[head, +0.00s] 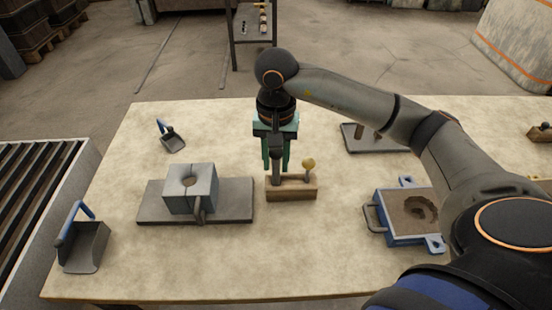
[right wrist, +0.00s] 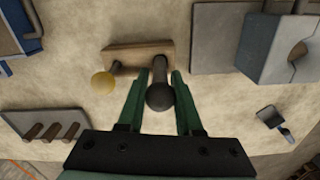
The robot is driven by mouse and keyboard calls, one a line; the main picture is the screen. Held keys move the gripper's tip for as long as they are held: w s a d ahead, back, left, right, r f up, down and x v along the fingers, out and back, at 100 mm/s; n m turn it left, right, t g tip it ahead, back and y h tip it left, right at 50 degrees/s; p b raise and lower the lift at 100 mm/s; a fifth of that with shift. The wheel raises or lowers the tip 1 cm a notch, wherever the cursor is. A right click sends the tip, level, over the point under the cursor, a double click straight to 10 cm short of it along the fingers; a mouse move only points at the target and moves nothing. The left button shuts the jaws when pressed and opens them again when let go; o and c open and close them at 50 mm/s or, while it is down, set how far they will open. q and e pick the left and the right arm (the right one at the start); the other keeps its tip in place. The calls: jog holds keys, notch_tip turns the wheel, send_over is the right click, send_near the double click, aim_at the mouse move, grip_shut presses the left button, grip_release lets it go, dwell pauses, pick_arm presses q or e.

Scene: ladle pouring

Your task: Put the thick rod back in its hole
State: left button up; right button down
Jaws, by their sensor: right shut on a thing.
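The thick rod (head: 276,168) is dark, with a round ball end, and stands about upright at the left part of a small wooden block (head: 298,192). My right gripper (head: 276,160) points down from above, its green fingers shut on the rod. In the right wrist view the rod (right wrist: 160,76) lies between the two fingers (right wrist: 158,90), ball end towards me. Its lower end meets the block (right wrist: 136,54); I cannot tell how deep it sits in the hole, which is hidden. A thinner rod with a yellow ball (head: 309,164) stands at the block's right. My left gripper is out of view.
Left of the block, a grey split mould (head: 180,189) stands on a dark plate (head: 238,205). A blue-framed sand box (head: 380,222) is at the right, a tray with pegs (head: 395,148) behind it. Two scoops (head: 84,246) (head: 172,141) lie left. Table around the block is clear.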

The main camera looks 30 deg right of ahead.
jog(key=shift+f+b, duration=1.25)
jog(key=shift+f, duration=0.2)
jog(key=c, duration=0.5)
grip_release()
jog(key=shift+o, duration=0.4)
jog(key=o, duration=0.4)
jog(key=shift+r+p, duration=1.75)
jog(key=shift+r, duration=1.3)
